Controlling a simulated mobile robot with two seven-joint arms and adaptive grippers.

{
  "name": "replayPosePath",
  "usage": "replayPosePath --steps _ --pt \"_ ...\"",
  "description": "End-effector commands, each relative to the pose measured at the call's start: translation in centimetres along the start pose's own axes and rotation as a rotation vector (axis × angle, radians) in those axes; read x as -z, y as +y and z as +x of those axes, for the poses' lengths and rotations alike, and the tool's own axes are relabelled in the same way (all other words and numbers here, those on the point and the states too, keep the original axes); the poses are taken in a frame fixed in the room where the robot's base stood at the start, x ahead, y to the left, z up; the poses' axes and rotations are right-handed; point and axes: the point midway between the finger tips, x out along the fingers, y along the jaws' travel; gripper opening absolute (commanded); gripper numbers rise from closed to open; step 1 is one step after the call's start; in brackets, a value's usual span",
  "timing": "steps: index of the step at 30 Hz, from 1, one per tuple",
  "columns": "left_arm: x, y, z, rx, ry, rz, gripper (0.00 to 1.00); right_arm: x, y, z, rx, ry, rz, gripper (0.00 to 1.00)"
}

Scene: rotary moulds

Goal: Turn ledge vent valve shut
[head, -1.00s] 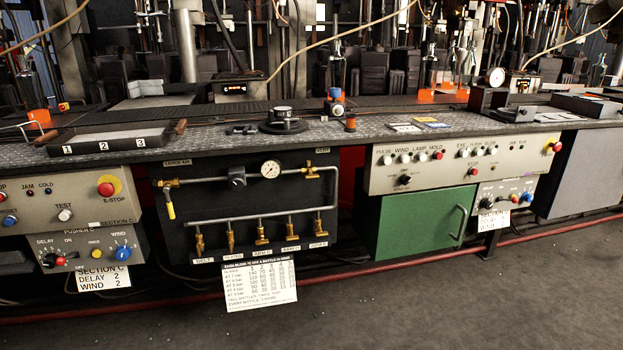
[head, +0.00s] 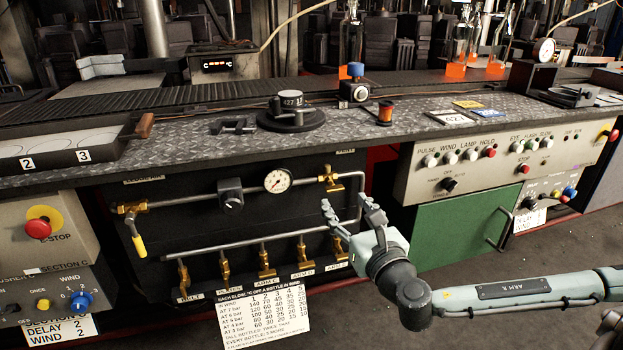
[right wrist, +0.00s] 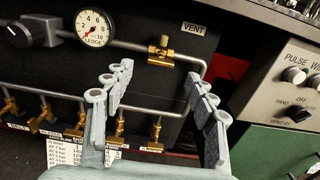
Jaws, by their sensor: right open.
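The brass vent valve (head: 331,181) sits on the upper pipe of the dark panel below the ledge, right of the round gauge (head: 277,181). In the right wrist view the vent valve (right wrist: 160,51) is just left of the VENT label (right wrist: 193,29), and the gauge (right wrist: 95,26) reads LEDGE. I cannot tell the valve's setting. My right gripper (head: 347,208) is open and empty, in front of the panel just below the valve. In the right wrist view its fingers (right wrist: 160,80) are spread, with the valve beyond and between them, apparently untouched. My left gripper is not in view.
Several brass valves (head: 263,262) hang from the lower pipe. A yellow-handled valve (head: 138,240) is at the left and a black knob (head: 231,195) beside the gauge. The green cabinet (head: 460,232) and the control panel (head: 500,150) stand right of the gripper. The ledge (head: 200,147) overhangs above.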

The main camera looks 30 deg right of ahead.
Motion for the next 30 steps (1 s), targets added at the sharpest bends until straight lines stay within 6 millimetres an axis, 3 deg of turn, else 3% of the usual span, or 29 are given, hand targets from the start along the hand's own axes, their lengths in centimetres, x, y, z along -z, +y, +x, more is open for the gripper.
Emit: replayPosePath --steps 15,26,30 --pt "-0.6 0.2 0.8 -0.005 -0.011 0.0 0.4 -0.1 -0.1 7.0 0.002 -0.002 -0.002 0.57" --pt "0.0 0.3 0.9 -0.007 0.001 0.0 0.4 0.0 -0.1 7.6 0.002 0.0 -0.003 0.57" --pt "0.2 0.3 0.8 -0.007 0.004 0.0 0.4 0.0 -0.1 7.6 0.002 0.0 -0.002 0.41"
